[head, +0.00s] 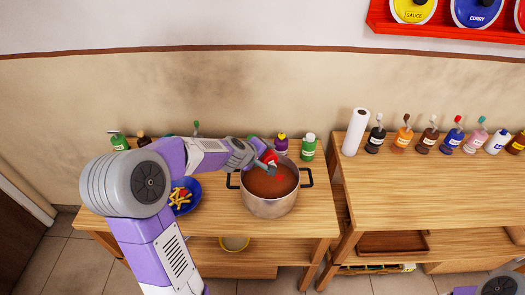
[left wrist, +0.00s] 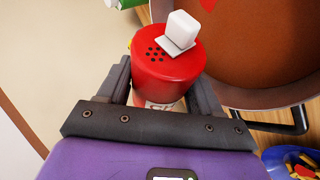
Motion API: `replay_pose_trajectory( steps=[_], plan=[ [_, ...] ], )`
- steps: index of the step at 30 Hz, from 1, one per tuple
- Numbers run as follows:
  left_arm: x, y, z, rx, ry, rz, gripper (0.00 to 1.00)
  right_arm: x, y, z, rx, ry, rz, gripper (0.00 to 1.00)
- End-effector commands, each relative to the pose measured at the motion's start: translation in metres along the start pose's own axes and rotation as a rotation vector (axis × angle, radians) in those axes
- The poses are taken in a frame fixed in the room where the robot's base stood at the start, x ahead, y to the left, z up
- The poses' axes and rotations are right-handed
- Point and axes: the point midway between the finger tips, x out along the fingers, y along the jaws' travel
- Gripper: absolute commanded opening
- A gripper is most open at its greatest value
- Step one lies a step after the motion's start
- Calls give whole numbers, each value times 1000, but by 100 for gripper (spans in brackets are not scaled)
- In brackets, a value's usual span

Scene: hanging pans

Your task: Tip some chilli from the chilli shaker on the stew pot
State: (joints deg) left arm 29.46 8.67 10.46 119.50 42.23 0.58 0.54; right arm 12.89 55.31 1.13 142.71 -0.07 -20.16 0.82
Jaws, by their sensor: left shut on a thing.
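The stew pot (head: 270,207) stands on the left table, a steel pot with two dark handles, holding red-brown stew. The chilli shaker (head: 270,157) has a red top with black holes and a white flap; in the left wrist view (left wrist: 165,62) the holes are uncovered. My left gripper (head: 262,166) is shut on the shaker's body, at the pot's back left rim. In the left wrist view the pot (left wrist: 225,75) is just right of the shaker. A small red patch shows on the stew there. The shaker's exact tilt is hard to tell. My right gripper is out of view.
A blue bowl (head: 184,196) of food is left of the pot. Green bottles (head: 308,147) and a purple-topped bottle (head: 281,144) stand behind it. The right table holds a paper roll (head: 355,132) and several bottles; its front is clear.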

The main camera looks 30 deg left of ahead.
Motion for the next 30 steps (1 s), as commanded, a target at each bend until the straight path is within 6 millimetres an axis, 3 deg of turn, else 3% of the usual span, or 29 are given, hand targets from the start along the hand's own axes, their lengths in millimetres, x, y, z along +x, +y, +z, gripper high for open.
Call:
replay_pose_trajectory(
  steps=[3, 6, 16, 24, 30],
  plan=[
    [-3, 3, -1, -59, -61, -26, 30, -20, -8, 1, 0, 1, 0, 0],
    [-1, 1, 1, -98, -106, -41, 30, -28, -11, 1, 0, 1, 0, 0],
    [2, -3, 3, -118, -127, -49, 30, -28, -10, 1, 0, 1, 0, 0],
    [0, -3, 6, -228, -246, -96, 30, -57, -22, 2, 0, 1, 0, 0],
    [3, -6, 9, -255, -275, -105, 30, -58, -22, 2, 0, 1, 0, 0]
  ],
)
